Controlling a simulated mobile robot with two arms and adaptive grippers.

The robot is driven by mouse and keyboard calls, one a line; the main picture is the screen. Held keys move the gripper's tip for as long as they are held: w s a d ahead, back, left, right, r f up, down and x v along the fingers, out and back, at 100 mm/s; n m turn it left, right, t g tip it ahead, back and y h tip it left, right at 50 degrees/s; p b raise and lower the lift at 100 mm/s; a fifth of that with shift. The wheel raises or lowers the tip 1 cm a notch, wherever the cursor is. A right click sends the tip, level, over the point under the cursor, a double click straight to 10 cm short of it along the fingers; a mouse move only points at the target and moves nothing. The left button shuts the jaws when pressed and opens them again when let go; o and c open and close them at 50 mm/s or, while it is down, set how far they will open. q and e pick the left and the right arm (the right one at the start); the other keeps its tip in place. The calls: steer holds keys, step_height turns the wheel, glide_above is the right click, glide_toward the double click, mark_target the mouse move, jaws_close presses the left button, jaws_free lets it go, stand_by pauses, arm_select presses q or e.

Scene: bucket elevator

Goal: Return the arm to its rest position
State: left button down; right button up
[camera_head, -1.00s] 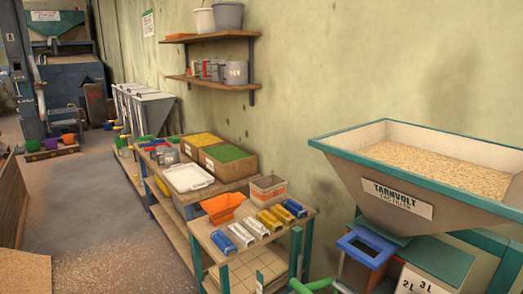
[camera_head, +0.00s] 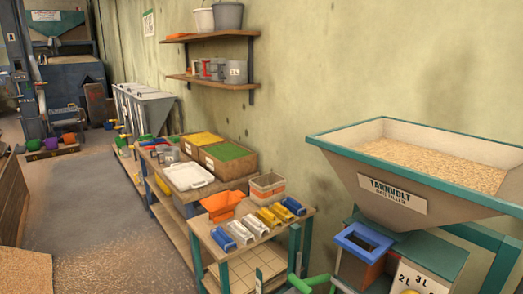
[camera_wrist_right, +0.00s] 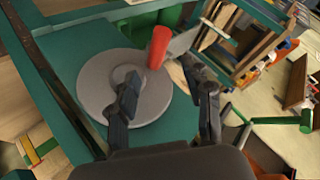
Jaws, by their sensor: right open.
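My right gripper (camera_wrist_right: 162,75) shows in the right wrist view with its two dark fingers spread apart. It is open, with nothing held between the fingers. Below and beyond it lies a round grey plate (camera_wrist_right: 95,85) on a teal surface (camera_wrist_right: 60,55). A red handle (camera_wrist_right: 159,47) with a grey flat part stands just past the fingertips, and I cannot tell whether a finger touches it. Neither gripper shows in the head view, so my left gripper is out of view.
A grain-filled hopper (camera_head: 385,187) stands at the right, with a blue-rimmed opening (camera_head: 364,243) below it. A low table (camera_head: 230,262) holds an orange scoop (camera_head: 222,205) and several coloured blocks. The aisle floor (camera_head: 90,215) at the left is clear.

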steer(key=s+f+n+g+h, duration=0.1)
steer(key=s+f+n+g, duration=0.3)
steer(key=s+f, duration=0.6)
steer(key=s+d+f+n+g+h, duration=0.1)
steer(key=s+f+n+g, duration=0.3)
steer(key=s+f, duration=0.6)
steer(key=s+g, duration=0.1)
steer(key=s, duration=0.4)
steer(key=shift+s+n, duration=0.3)
